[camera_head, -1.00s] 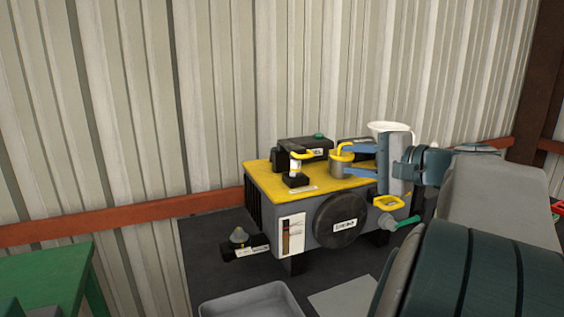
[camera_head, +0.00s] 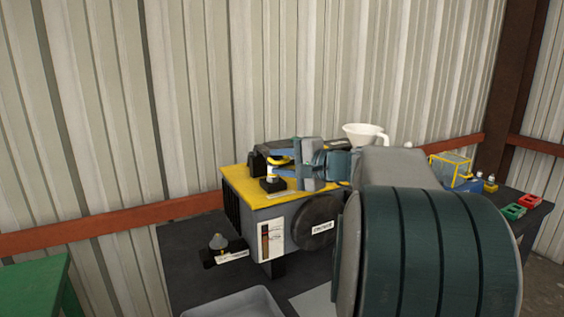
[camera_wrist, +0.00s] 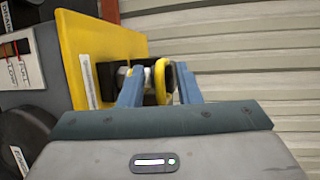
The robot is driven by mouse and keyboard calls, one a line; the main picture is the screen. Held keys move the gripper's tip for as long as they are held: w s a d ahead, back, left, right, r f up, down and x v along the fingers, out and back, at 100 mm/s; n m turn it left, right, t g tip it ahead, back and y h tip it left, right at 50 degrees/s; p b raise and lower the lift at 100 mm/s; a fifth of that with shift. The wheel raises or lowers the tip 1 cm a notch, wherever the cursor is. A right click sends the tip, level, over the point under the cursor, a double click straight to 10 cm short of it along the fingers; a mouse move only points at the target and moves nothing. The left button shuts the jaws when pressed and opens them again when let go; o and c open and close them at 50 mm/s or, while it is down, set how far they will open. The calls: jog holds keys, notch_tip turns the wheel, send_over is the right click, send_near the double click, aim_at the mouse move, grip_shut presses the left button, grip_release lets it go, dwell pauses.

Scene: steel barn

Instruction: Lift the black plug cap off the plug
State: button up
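The plug (camera_head: 271,174) stands upright near the front left of the yellow-topped machine, white in the middle with a black block (camera_head: 272,186) at its foot. At its upper end is a yellow loop (camera_head: 281,160), which also shows in the wrist view (camera_wrist: 160,82). The black part of the cap is hard to make out beside it. My gripper (camera_head: 276,163) is level with the plug's upper end, reaching in from the right. In the wrist view its blue fingers (camera_wrist: 160,85) are apart, with the yellow loop between them. I cannot tell whether either finger touches it.
The yellow top (camera_head: 240,180) carries black housings (camera_head: 262,158) behind the plug.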

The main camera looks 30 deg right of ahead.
jog(key=shift+c, duration=0.2)
jog(key=shift+f, duration=0.1)
grip_shut()
jog(key=shift+r+g+p, duration=0.35)
jog(key=shift+g+p, duration=0.05)
jog(key=shift+p, duration=0.6)
